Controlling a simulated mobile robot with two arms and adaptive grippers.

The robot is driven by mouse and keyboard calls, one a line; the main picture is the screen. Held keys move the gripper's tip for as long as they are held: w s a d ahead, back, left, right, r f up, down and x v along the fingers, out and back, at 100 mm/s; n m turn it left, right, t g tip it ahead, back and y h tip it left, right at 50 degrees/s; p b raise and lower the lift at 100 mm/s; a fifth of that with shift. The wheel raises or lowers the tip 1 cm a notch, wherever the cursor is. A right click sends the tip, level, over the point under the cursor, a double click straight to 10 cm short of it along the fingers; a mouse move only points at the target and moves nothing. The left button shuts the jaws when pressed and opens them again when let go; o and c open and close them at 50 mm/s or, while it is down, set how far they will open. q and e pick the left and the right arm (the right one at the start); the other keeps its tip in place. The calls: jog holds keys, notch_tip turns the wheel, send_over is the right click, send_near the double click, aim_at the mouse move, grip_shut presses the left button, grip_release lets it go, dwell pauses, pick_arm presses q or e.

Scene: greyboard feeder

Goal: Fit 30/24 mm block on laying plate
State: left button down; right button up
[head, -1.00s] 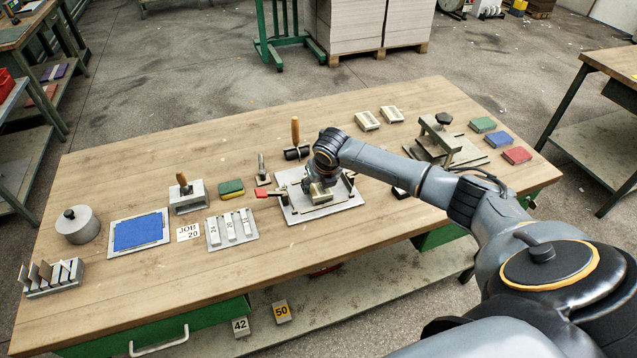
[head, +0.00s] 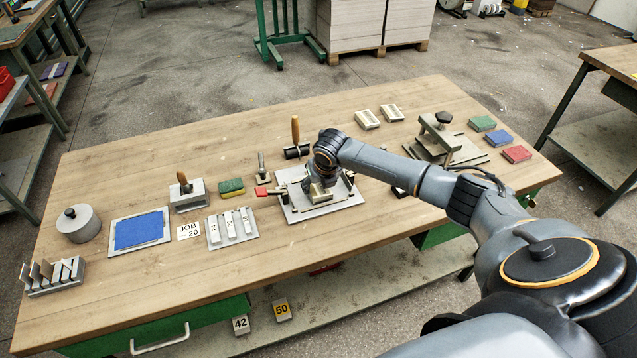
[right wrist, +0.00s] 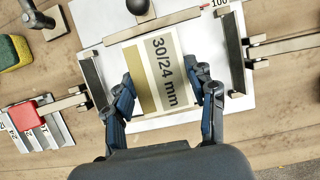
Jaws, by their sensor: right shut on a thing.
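The block marked 30/24 mm (right wrist: 160,70), pale grey with a tan band, is between the fingers of my right gripper (right wrist: 169,92), which is shut on it. In the head view the right gripper (head: 321,186) is over the white laying plate (head: 296,214) near the middle of the bench. The plate also shows in the right wrist view (right wrist: 92,18) under and around the block. Metal bars stand on the plate left and right of the block, apart from it. I cannot tell whether the block rests on the plate. My left gripper is not in view.
Left of the plate are a red-tipped slide (head: 262,191), a green-yellow sponge (head: 231,188) and a tray of numbered blocks (head: 250,236). A black knob (right wrist: 138,6) is just beyond the block. A clamp press (head: 440,140) stands to the right. The bench's front strip is clear.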

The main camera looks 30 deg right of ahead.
dwell(0.3)
jog(key=o, duration=1.3)
jog(key=v, duration=1.2)
